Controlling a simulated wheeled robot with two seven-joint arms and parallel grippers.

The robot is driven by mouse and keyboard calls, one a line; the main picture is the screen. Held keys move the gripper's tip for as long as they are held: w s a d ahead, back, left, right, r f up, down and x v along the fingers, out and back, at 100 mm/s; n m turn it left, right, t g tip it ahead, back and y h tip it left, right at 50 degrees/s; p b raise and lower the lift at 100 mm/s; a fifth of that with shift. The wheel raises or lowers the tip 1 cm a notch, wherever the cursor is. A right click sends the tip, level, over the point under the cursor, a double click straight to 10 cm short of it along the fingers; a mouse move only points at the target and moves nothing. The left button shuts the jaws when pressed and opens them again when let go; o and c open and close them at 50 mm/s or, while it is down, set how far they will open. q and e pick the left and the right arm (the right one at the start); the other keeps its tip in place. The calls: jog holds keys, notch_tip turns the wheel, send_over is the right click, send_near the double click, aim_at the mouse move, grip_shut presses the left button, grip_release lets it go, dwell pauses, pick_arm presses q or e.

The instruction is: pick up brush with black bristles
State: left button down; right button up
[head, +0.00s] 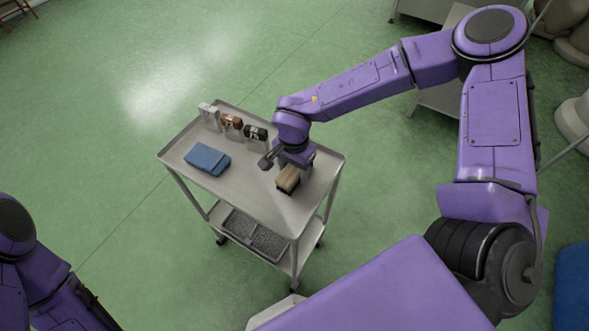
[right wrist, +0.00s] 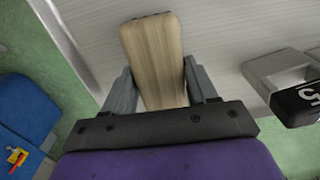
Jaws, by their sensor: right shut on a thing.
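The brush (head: 288,178) is a block with a light wooden back and a dark underside, at the right part of the metal trolley top. My right gripper (head: 292,163) is over it, shut on it. In the right wrist view the wooden back of the brush (right wrist: 155,60) lies between the two grey fingers of my right gripper (right wrist: 160,85), one at each side. The bristles are mostly hidden, and I cannot tell whether the brush touches the trolley top. Of my left arm, only purple links show at the lower left; its gripper is out of view.
The trolley (head: 262,203) also bears a folded blue cloth (head: 207,159) and three holders in a row: white (head: 209,112), brown (head: 232,124) and black (head: 256,134). A dark grey tray (head: 255,236) sits on the lower shelf. Green floor (head: 90,130) is clear to the left.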

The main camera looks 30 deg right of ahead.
aim_at(293, 168)
jog(key=shift+w+r, duration=0.1)
jog(key=shift+r, duration=0.15)
notch_tip(293, 168, up, 3)
jog(key=shift+a+f+b, duration=0.1)
jog(key=shift+b, duration=0.25)
jog(key=a+r, duration=0.1)
jog(key=s+a+r, duration=0.1)
jog(key=r, duration=0.1)
jog(key=s+a+r, duration=0.1)
jog(key=shift+a+r, duration=0.1)
jog(key=shift+r, duration=0.15)
jog(key=s+a+r+b, duration=0.2)
jog(key=s+a+r, duration=0.3)
jog(key=a, duration=0.3)
jog(key=shift+a, duration=0.4)
